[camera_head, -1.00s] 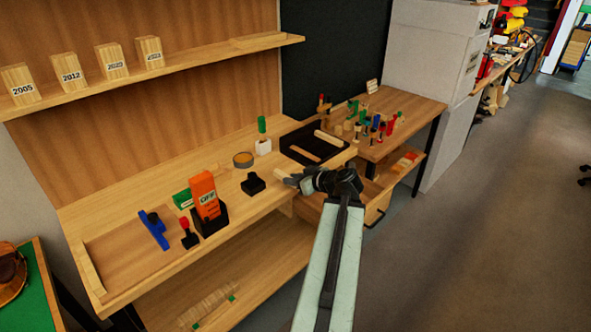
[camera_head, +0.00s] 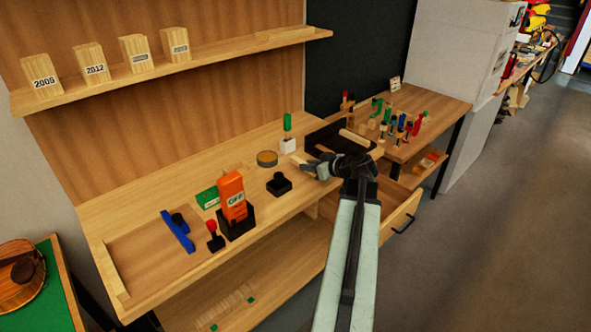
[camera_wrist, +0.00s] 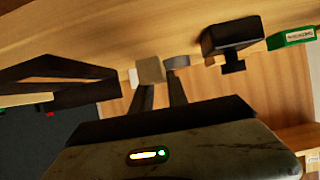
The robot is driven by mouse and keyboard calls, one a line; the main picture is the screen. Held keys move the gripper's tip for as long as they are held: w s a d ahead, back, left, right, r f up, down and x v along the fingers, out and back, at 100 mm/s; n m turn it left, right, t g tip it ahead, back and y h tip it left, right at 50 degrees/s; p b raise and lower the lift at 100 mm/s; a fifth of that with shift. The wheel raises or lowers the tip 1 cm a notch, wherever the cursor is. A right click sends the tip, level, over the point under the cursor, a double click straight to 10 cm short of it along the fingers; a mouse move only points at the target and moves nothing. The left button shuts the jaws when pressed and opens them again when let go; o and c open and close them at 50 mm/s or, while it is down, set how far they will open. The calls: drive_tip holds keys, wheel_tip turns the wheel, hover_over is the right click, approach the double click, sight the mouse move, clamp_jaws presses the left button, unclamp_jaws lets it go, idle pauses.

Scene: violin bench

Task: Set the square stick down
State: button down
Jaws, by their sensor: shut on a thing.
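The square stick (camera_head: 299,160) is short and pale wood. My gripper (camera_head: 312,166) is shut on it, over the bench at the near left side of the black tray (camera_head: 320,136). In the wrist view, the stick's square end (camera_wrist: 150,70) shows between the two dark fingers (camera_wrist: 161,95). I cannot tell whether its underside touches the bench. My gripper and arm hide part of the tray. A pale wooden piece (camera_head: 353,137) lies in the tray.
An orange box (camera_head: 232,193) stands farther left. A drawer (camera_head: 398,218) is open below the bench.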

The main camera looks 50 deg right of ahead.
sight(307, 178)
drive_tip(key=shift+w+d+f, duration=0.1)
drive_tip(key=shift+w+d, duration=0.45)
drive_tip(key=shift+w, duration=0.15)
drive_tip(key=shift+s+f+b, duration=0.15)
drive_tip(key=shift+f+b, duration=0.25)
drive_tip(key=shift+b, duration=0.1)
wheel_tip(307, 178, down, 3)
drive_tip(key=b, duration=0.3)
drive_tip(key=shift+w+a+r, duration=0.15)
drive_tip(key=shift+w+r, duration=0.05)
drive_tip(key=shift+f, duration=0.1)
drive_tip(key=c, duration=1.7)
unclamp_jaws()
drive_tip(key=shift+f, duration=0.1)
drive_tip(key=o, duration=0.4)
